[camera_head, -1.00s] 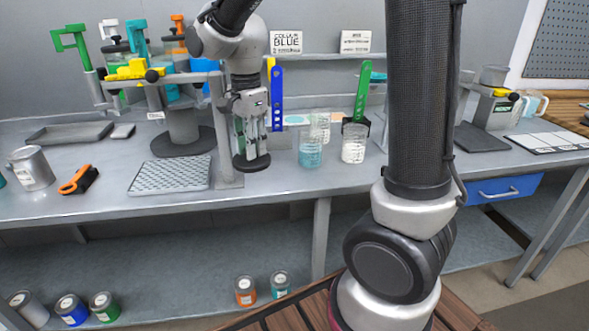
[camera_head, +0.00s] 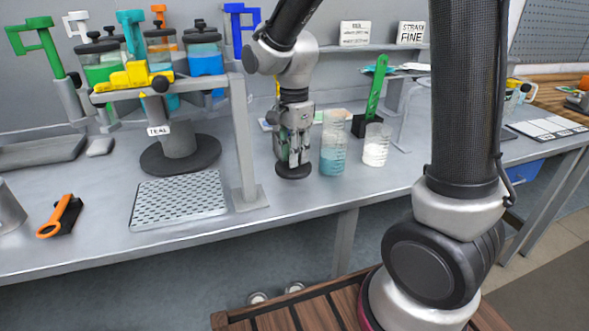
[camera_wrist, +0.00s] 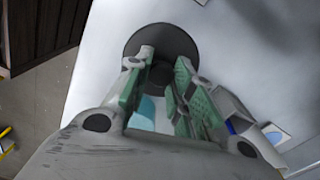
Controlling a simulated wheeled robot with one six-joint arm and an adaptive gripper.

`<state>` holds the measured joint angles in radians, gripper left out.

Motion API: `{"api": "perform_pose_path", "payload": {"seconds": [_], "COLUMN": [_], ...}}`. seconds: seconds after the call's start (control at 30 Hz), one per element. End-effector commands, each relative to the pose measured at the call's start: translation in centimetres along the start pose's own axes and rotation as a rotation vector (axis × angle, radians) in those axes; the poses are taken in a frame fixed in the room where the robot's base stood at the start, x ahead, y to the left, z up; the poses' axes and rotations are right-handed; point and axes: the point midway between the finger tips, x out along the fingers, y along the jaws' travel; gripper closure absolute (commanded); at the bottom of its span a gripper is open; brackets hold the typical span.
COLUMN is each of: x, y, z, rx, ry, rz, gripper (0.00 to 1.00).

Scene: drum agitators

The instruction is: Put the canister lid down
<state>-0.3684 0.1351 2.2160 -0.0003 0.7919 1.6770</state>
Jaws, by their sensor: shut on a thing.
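The canister lid (camera_head: 293,171) is a dark round disc with a raised knob in its middle. My gripper (camera_head: 293,157) points down and is shut on the knob, with the lid below its fingertips. In the wrist view, the lid (camera_wrist: 139,42) shows as a dark circle over the pale bench, and my gripper's green-padded fingers (camera_wrist: 165,72) close on its knob. The lid looks level and low over the bench top, just left of a beaker of teal liquid (camera_head: 332,158). I cannot tell whether its underside touches the bench.
A beaker of white contents (camera_head: 376,152) stands further right. Bare bench lies in front of the lid.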

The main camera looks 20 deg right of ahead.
Motion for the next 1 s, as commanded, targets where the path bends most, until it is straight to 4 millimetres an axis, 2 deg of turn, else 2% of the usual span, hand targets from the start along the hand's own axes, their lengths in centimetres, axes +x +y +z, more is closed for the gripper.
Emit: {"api": "perform_pose_path", "payload": {"seconds": [0.33, 0.7, 0.73, 0.83, 1.0], "x": [4.3, 4.8, 4.8, 4.8, 4.8], "y": [0.0, -0.1, -0.1, -0.1, -0.1], "z": [0.0, 0.0, 0.0, 0.0, 0.0], "rx": [0.000, 0.000, 0.000, 0.000, 0.000], "ry": [0.000, 0.000, 0.000, 0.000, 0.000], "rz": [0.001, -0.001, -0.002, -0.002, -0.002], "gripper": [0.95, 0.95, 0.73, 0.55, 0.55]}}
